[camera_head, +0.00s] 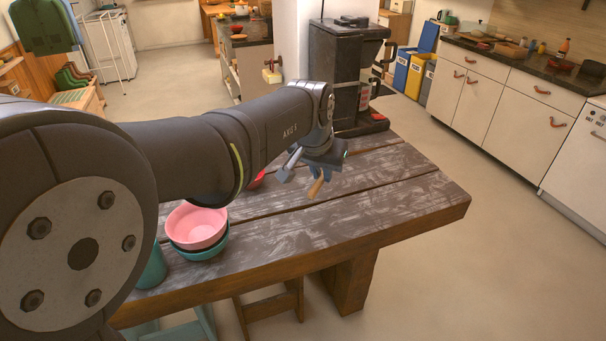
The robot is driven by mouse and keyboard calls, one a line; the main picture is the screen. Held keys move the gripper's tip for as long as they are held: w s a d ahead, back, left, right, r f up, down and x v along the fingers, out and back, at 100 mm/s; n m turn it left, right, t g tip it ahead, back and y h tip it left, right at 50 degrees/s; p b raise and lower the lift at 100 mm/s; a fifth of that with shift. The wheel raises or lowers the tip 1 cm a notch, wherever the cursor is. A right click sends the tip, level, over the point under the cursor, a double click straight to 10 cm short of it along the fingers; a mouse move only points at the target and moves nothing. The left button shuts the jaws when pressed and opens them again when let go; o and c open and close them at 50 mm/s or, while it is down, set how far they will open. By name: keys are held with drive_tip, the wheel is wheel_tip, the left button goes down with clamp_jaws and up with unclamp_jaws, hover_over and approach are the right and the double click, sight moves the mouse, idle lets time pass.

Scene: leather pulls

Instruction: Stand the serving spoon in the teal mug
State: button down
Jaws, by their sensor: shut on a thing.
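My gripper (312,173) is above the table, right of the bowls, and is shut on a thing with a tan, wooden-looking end. That end, seemingly part of the serving spoon (316,188), points down and slightly left below the jaws. The rest of it is hidden or too small to make out. A teal vessel (153,269), probably the teal mug, stands at the table's near left, partly hidden behind my arm. Its rim and inside cannot be seen. My gripper is well to the right of it and apart from it.
A pink bowl (197,226) sits stacked in teal and dark bowls (203,254) beside the teal vessel. A red thing (257,181) shows partly behind my arm. A black coffee machine (343,75) stands at the table's back. The table's right part (400,195) is clear.

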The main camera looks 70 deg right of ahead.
drive_tip(key=w+a+r+m+t+y, duration=0.1)
drive_tip(key=w+a+r+m+t, duration=0.5)
drive_tip(key=a, duration=0.4)
drive_tip(key=w+a+r+m+t+y, duration=0.2)
drive_tip(key=w+a+r+m+t, duration=0.1)
drive_tip(key=w+a+r+m, duration=0.5)
drive_tip(key=w+a+r+m+t+y, duration=0.1)
drive_tip(key=w+a+r+m+t, duration=0.35)
drive_tip(key=w+a, duration=0.6)
wheel_tip(320, 180, down, 12)
drive_tip(key=s+a, duration=0.2)
drive_tip(key=shift+f, duration=0.15)
drive_tip(key=shift+s+n, duration=0.1)
drive_tip(key=shift+n, duration=0.15)
